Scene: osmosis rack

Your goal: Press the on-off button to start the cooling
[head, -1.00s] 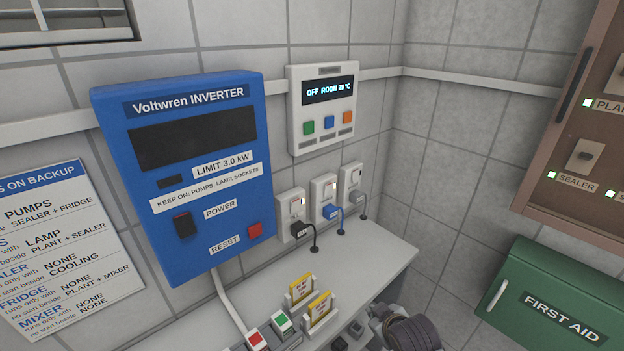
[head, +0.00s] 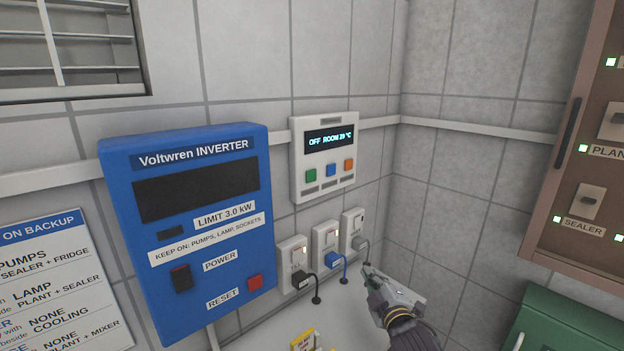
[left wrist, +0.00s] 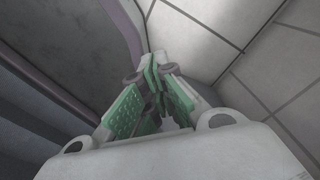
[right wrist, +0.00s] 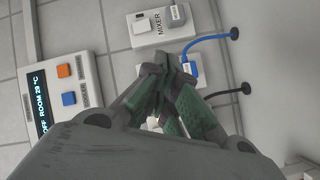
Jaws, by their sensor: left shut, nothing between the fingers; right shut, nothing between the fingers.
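The white cooling control panel (head: 325,157) hangs on the back wall in the head view. Its dark display reads "OFF ROOM 29 °C". The panel (right wrist: 62,88) also shows at the left of the right wrist view. My left gripper (left wrist: 158,75) is shut and empty, outside the head view.
A blue inverter (head: 190,220) with POWER and RESET switches is left of the panel. Several plugged sockets (head: 325,238) sit below the panel. A brown switch cabinet (head: 545,200) and a green first-aid box (head: 560,325) are at right. The wall between panel and cabinet is clear.

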